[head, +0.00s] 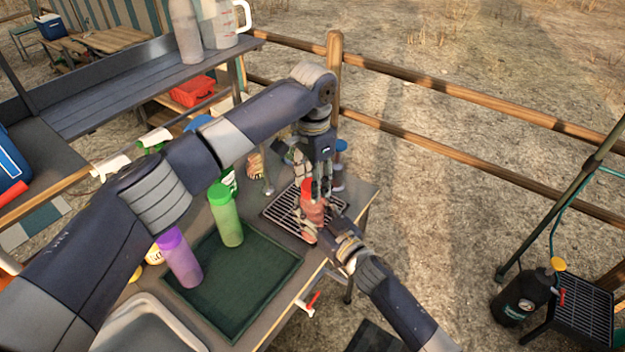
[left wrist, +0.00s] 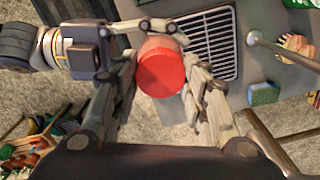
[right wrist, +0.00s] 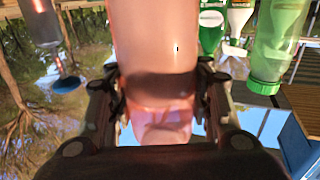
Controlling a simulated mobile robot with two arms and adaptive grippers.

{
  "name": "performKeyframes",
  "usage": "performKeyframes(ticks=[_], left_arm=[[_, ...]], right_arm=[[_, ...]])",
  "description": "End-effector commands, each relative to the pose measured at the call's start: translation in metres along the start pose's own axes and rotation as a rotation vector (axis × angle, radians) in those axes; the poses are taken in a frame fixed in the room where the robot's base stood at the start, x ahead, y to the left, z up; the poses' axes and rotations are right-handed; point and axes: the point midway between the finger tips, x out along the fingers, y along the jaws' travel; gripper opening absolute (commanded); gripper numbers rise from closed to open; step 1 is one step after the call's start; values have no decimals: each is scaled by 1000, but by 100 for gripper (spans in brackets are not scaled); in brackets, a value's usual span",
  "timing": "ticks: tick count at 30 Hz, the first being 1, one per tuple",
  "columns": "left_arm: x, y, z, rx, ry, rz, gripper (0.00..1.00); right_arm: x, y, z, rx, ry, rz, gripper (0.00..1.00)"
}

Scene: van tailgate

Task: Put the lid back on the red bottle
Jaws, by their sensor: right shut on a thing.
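The red bottle (head: 313,212) stands roughly upright over the wire rack, its translucent pinkish body also filling the right wrist view (right wrist: 152,40). My right gripper (head: 322,228) is shut around the bottle's body. The red lid (left wrist: 161,73) is at the bottle's top end, with a little of the body showing behind it in the left wrist view; it also shows in the head view (head: 307,185). I cannot tell whether it is fully seated. My left gripper (left wrist: 158,78) reaches down from above, its fingers spread on either side of the lid.
The wire rack (head: 283,212) lies beneath the bottle. A sponge (left wrist: 264,93) lies near a metal rod. A wooden fence (head: 440,88) runs behind; my left arm crosses the table.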

Motion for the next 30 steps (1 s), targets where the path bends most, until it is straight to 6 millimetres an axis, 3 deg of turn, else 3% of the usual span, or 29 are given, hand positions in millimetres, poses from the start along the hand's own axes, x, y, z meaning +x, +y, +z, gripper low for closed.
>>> performKeyframes(ticks=[3, 12, 16, 30], left_arm=[[0, 1, 0, 0, 1, 1, 63], [0, 0, 0, -2, 0, 0, 63], [-10, 0, 0, -3, 1, -1, 63], [-100, 0, -1, -1, 2, -1, 63]], right_arm=[[-1, 0, 3, 0, -5, 0, 0], [-1, 0, 3, 1, -5, 0, 0], [-1, 0, 3, 1, -5, 1, 0], [-1, 0, 3, 1, -5, 1, 0]])
